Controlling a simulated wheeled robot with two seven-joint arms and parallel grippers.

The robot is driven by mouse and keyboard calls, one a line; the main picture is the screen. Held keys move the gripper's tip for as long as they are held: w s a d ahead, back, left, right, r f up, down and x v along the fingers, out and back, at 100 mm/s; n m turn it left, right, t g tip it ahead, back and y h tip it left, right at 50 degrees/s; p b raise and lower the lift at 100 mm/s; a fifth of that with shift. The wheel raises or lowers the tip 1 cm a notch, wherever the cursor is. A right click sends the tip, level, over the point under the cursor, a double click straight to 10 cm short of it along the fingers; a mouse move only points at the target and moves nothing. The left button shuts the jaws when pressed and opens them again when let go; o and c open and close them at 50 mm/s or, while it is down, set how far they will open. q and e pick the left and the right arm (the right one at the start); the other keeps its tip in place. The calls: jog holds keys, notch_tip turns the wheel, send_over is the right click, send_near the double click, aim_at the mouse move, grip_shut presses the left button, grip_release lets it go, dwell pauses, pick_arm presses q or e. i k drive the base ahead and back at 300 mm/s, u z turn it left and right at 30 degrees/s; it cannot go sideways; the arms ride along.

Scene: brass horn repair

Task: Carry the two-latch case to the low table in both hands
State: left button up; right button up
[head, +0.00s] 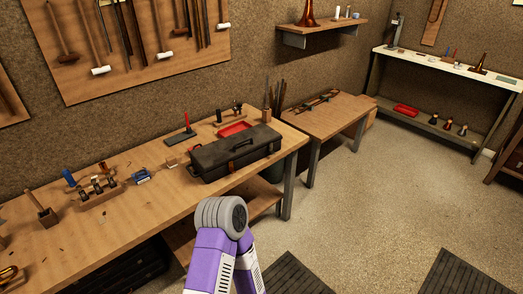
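The two-latch case (224,158) is a long dark box with a handle. It lies closed on the right end of the long wooden workbench (125,215), near the front edge. The low table (345,112) is the smaller wooden table just beyond the workbench's right end. Thin tools lie on its top towards the back, and the front of the top is bare. Neither of my grippers is in view. Only a purple and grey part of my arm shows at the bottom centre, in front of the workbench and apart from the case.
A red tray (236,129) and a red-handled tool (187,122) sit behind the case. Clamps and blocks (97,187) stand further left. Dark floor mats (290,275) lie in front; the speckled floor (375,195) is otherwise open.

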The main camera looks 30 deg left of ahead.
aim_at(338, 113)
jog(key=z, duration=0.05)
jog(key=i, duration=1.5)
jog(key=u, duration=0.55)
